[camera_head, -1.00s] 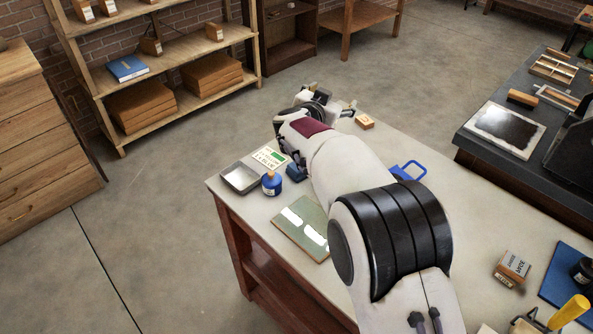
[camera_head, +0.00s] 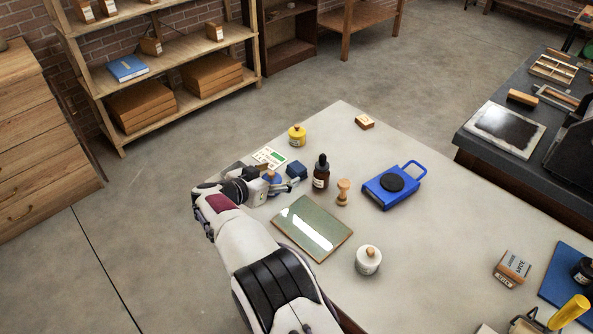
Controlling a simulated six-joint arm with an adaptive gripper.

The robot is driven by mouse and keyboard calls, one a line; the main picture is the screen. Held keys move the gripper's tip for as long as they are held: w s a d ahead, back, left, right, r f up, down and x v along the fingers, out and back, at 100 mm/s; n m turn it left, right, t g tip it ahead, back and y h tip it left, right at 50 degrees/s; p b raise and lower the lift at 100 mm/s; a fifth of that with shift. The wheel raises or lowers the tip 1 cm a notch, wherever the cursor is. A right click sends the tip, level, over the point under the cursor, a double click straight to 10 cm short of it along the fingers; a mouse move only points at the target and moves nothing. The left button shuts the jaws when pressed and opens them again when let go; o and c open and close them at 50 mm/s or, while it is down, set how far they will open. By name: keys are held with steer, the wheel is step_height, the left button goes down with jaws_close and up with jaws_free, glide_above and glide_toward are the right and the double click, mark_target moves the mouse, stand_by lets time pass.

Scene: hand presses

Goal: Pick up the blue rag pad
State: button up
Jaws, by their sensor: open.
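The blue rag pad (camera_head: 296,170) looks like a small dark blue block on the table, just beyond my gripper and to its right. My gripper (camera_head: 284,187) is low over the table's left part, its open fingers pointing right. It appears empty and apart from the pad. A blue jar with an orange knob (camera_head: 270,177) is right behind the gripper and partly hidden by it.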

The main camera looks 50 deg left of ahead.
mark_target(295, 168)
steer(key=shift+w+f, duration=0.1)
stand_by(0.3)
steer(key=shift+x, duration=0.95)
steer(key=shift+w+f, duration=0.1)
steer(key=shift+w, duration=0.1)
steer(key=shift+w, duration=0.1)
steer(key=shift+d+x, duration=0.1)
steer(key=shift+x, duration=0.6)
steer(key=shift+d+x, duration=0.15)
steer(key=shift+x, duration=1.6)
steer(key=shift+w, duration=0.2)
steer(key=c, duration=1.2)
